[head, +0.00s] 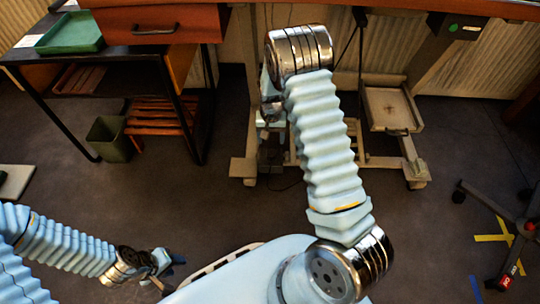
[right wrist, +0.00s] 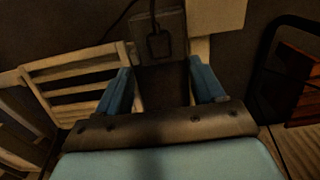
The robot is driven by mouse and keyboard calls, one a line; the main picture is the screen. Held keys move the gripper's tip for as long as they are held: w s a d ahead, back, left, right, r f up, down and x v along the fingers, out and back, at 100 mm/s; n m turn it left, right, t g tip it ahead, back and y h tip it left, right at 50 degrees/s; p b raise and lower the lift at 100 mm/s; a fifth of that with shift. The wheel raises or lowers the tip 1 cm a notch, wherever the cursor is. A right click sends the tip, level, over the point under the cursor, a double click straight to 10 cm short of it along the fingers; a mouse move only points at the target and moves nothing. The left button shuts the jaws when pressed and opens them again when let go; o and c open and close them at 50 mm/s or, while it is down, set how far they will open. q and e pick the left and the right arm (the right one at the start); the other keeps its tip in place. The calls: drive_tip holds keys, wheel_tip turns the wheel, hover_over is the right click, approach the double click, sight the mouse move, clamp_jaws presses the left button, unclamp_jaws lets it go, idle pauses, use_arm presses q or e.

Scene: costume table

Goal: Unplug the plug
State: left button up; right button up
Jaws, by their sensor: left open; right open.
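A dark plug (right wrist: 158,45) with a thin cord running up from it shows in the right wrist view. It is against a grey-brown box or plate (right wrist: 174,22), likely the socket. My right gripper (right wrist: 166,80) is open and empty, its two blue fingers pointing toward the plug. The plug appears between and beyond the fingertips, apart from them. In the head view my right arm reaches under the far table and hides most of that gripper; the plug cannot be made out there. My left gripper (head: 168,270) is open and empty, low at the left above the floor.
A wooden slatted piece (right wrist: 75,85) stands left of the right gripper. In the head view, a table with a drawer (head: 155,25) and a green tray (head: 72,33), a bin (head: 110,138), a wheeled frame (head: 405,150) and a chair base (head: 515,235) surround open floor.

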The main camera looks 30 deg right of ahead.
sight(271, 153)
wheel_tip(271, 153, down, 8)
drive_tip(key=b, duration=0.5)
drive_tip(key=shift+f+b, duration=0.2)
drive_tip(key=shift+b, duration=0.1)
idle(0.7)
drive_tip(key=shift+c, duration=0.5)
clamp_jaws()
drive_tip(key=shift+r, duration=0.1)
drive_tip(key=shift+r+p, duration=2.4)
drive_tip(key=shift+r, duration=0.6)
